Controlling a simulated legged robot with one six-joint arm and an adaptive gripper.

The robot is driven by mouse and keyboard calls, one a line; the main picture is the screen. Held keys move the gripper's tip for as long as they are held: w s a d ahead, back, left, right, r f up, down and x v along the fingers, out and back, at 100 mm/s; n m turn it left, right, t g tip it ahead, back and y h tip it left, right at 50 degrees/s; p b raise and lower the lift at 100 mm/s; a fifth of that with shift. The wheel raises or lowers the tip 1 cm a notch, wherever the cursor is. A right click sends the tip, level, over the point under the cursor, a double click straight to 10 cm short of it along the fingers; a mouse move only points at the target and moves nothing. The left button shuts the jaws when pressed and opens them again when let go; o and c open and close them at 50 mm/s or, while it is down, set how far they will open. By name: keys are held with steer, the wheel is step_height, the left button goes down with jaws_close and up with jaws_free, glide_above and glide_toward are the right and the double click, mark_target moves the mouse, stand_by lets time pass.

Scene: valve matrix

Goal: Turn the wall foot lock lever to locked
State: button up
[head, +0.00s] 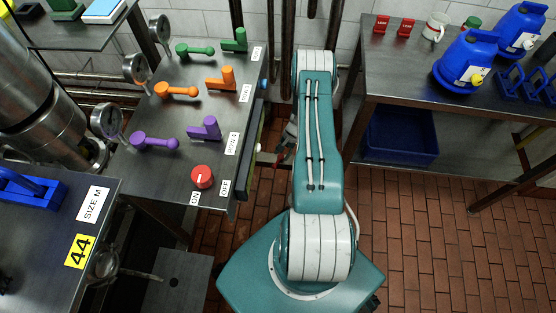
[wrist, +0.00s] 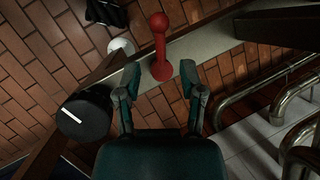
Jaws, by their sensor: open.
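The red lever (wrist: 160,45), with a round ball end, stands on a pale metal bar (wrist: 205,52) in the wrist view. My gripper (wrist: 161,70) is open, one finger on each side of the lever's base as seen from the wrist. I cannot tell how far the fingertips are from it, and no contact shows. In the head view my teal arm hides most of the gripper, and a small red part (head: 282,158) shows low beside the arm, left of it. No locked or unlocked marking is readable.
A black knob (wrist: 83,115) with a white line is left of my gripper. Metal pipes (wrist: 295,110) run at the right. The valve table (head: 150,185) with coloured levers and a red knob (head: 203,177) stands left of my arm; another table (head: 400,85) stands right. Brick floor is open at lower right.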

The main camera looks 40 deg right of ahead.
mark_target(278, 162)
steer(key=shift+x, duration=2.2)
jaws_close()
